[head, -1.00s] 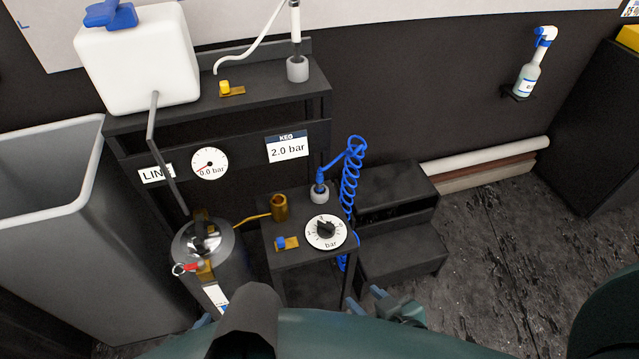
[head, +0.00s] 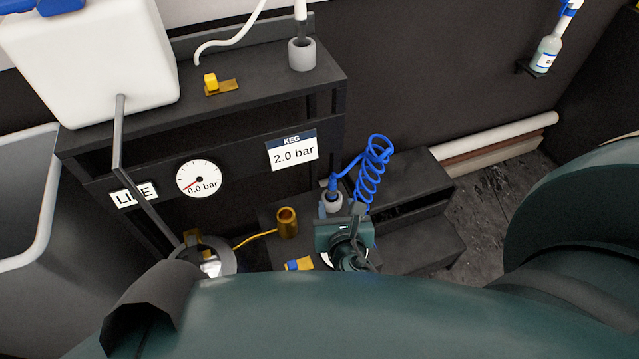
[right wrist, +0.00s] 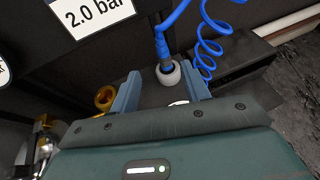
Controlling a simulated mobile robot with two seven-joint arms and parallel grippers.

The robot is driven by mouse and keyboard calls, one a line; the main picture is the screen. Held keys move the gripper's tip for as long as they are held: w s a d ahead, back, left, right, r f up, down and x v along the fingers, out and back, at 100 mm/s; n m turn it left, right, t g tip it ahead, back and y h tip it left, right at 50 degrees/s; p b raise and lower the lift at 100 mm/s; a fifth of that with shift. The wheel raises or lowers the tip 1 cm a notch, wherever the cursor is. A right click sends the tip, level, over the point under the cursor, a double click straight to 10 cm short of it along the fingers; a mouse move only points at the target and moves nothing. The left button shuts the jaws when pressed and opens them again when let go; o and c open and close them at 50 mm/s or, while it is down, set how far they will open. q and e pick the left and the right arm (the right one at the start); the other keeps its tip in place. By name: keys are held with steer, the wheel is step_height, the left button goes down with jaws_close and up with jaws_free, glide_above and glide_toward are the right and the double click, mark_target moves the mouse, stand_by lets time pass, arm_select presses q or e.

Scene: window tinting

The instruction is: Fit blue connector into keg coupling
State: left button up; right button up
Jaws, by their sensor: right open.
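The blue connector (head: 332,185) stands upright in a grey round holder (head: 333,204) on the lower shelf, with a coiled blue hose running from it. It also shows in the right wrist view (right wrist: 162,46). The brass cup (head: 287,222), apparently the keg coupling, stands to its left and joins a yellow line; the right wrist view shows it too (right wrist: 104,97). My right gripper (head: 340,210) is open and empty. Its fingers point at the holder, one to each side in the right wrist view, apart from the connector. My left gripper is out of view.
A metal keg (head: 217,262) is at lower left, mostly hidden by my arm. A blue-and-yellow valve (head: 298,264) sits before the coupling. A white tank (head: 90,70) stands on the upper shelf. Dark steps (head: 410,175) lie to the right.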

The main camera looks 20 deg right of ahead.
mark_target(332, 177)
steer(key=x, duration=0.7)
steer(key=shift+w+d+b, duration=0.15)
steer(key=shift+b, duration=0.25)
steer(key=shift+r+b+x, duration=0.15)
steer(key=shift+b+x, duration=0.05)
steer(key=shift+x, duration=1.15)
steer(key=shift+r+b+x, duration=0.15)
steer(key=shift+x, duration=1.15)
steer(key=shift+d, duration=0.15)
steer(key=shift+c, duration=0.6)
jaws_close()
